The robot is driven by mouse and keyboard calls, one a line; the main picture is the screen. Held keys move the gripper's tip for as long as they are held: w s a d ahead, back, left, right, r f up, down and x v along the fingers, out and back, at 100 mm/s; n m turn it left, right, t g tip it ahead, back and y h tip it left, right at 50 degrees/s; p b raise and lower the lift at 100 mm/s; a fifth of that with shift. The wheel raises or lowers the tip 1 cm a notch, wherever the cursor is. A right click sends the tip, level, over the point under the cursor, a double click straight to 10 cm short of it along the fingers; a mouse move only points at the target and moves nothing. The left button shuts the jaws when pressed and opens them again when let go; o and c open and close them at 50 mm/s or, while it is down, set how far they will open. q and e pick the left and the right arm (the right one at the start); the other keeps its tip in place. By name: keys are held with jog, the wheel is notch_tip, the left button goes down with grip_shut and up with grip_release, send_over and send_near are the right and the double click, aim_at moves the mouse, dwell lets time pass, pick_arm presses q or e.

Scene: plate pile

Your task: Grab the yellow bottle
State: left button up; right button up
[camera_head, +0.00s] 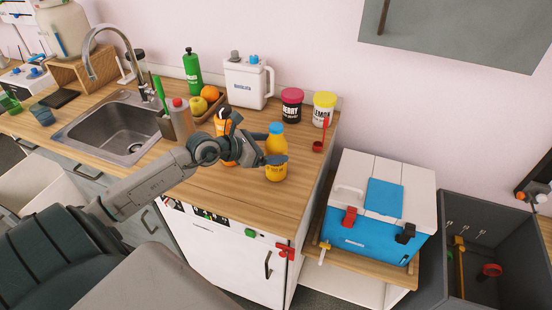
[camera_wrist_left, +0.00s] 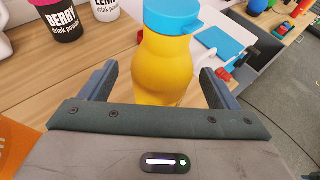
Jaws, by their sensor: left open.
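The yellow bottle (camera_head: 277,145) with a blue cap stands upright near the counter's front right corner. My left gripper (camera_head: 268,151) is at the bottle, and one finger crosses in front of its body. In the left wrist view the bottle (camera_wrist_left: 163,68) stands between the two spread fingers of my left gripper (camera_wrist_left: 160,78). The fingers are open, with room visible beside the bottle. The bottle's base is hidden behind the gripper body in that view. My right gripper is not in view.
An orange container (camera_head: 224,122) stands left of the bottle, partly hidden by my wrist. Berry (camera_head: 291,106) and lemon (camera_head: 324,109) powder jars and a white jug (camera_head: 247,83) stand behind. The sink (camera_head: 120,130) is left; a blue cooler (camera_head: 375,215) is right, below the counter.

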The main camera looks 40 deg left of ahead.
pick_arm(q)
jog(key=shift+w+d, duration=0.3)
jog(key=shift+w, duration=0.1)
jog(key=shift+p+x, duration=0.65)
jog(key=shift+x, duration=0.85)
jog(key=shift+f, duration=0.1)
